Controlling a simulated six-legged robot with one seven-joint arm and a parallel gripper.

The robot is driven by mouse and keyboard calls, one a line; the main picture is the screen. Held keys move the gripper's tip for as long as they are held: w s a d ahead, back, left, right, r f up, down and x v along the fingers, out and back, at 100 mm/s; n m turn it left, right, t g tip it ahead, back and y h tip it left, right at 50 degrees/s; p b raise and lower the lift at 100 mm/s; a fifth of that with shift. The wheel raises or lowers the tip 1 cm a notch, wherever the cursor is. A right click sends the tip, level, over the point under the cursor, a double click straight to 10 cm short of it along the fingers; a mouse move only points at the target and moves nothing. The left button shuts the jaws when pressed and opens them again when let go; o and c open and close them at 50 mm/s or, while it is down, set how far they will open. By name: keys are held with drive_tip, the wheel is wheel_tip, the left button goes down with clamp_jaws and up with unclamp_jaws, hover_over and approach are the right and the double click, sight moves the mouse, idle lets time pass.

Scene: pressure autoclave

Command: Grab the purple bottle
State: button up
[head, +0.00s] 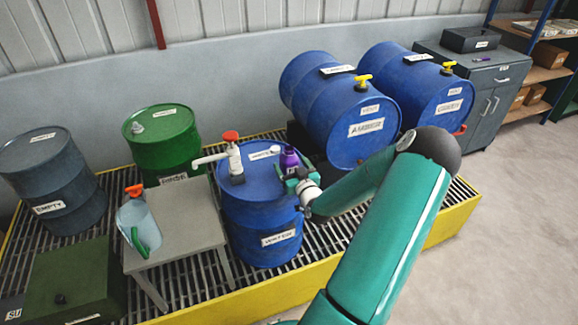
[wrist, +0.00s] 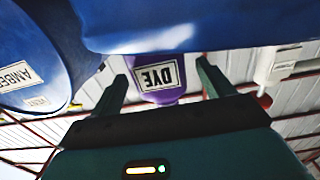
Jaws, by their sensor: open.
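The purple bottle (head: 289,160) stands upright on top of the blue drum labelled "WATER" (head: 262,222), near its right edge in the head view. My gripper (head: 297,177) is at the drum top, close against the bottle. The wrist view appears upside down. There the bottle (wrist: 161,70) shows a white "DYE" label and lies between the two green fingers of my gripper (wrist: 162,85). The fingers are open, with a visible gap on each side of the bottle. The bottle's base is hidden by the drum edge (wrist: 150,30) in the wrist view.
A white pump with a red knob (head: 232,150) stands on the same drum, left of the bottle. Two blue drums (head: 340,105) lie on their sides behind. A grey table (head: 180,222) holds a clear jug (head: 140,225). The floor at right is clear.

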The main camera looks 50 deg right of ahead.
sight(290, 157)
drive_tip(key=shift+x, duration=1.2)
drive_tip(key=c, duration=1.3)
drive_tip(key=shift+o, duration=0.2)
drive_tip(key=shift+r, duration=0.1)
drive_tip(key=shift+r, duration=0.4)
wheel_tip(290, 157, up, 2)
drive_tip(key=shift+r, duration=0.1)
drive_tip(key=s+a+r, duration=0.9)
drive_tip(key=a+r, duration=0.1)
drive_tip(key=shift+a, duration=0.35)
